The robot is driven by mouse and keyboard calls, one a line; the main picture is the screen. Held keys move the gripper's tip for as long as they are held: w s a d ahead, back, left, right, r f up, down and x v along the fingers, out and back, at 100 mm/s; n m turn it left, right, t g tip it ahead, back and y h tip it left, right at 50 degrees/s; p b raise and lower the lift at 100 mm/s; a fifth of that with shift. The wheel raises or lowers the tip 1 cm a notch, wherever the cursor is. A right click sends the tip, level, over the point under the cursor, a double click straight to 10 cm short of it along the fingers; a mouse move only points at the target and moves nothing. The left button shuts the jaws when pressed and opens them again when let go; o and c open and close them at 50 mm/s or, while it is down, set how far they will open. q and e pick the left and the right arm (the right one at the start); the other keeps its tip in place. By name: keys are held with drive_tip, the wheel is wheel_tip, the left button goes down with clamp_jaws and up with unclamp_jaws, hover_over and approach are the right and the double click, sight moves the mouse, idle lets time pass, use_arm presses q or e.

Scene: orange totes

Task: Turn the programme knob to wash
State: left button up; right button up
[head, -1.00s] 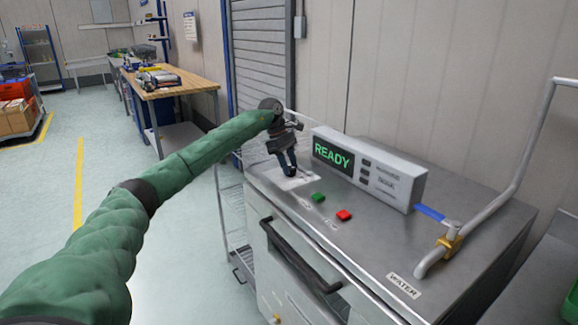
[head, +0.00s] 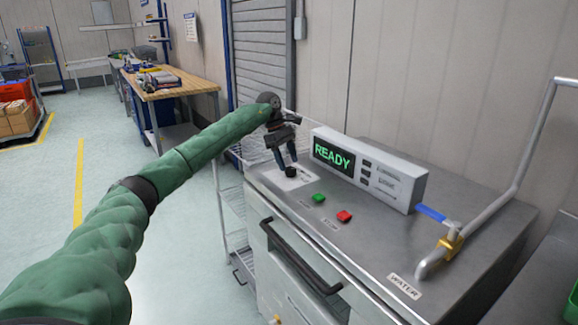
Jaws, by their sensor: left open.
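The programme knob (head: 291,172) is a small black knob on a pale label plate, on the machine's steel top (head: 360,235) near its left end. My left gripper (head: 287,162) is open above the knob, fingers pointing down. Its fingertips are close to the knob; I cannot tell whether they touch it. The knob's pointer direction is too small to read. The display box (head: 370,170) behind shows READY in green. My right gripper is out of view.
A green button (head: 319,198) and a red button (head: 344,216) sit right of the knob. A pipe with a blue-handled valve (head: 432,213) stands at the right, by a WATER label (head: 404,286). A black handle (head: 300,256) crosses the machine's front.

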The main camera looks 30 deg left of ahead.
sight(284, 174)
use_arm(q)
drive_tip(key=v, duration=0.5)
drive_tip(key=shift+r, duration=0.25)
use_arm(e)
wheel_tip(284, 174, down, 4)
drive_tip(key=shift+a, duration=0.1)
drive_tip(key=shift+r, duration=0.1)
use_arm(q)
drive_tip(key=shift+f, duration=0.1)
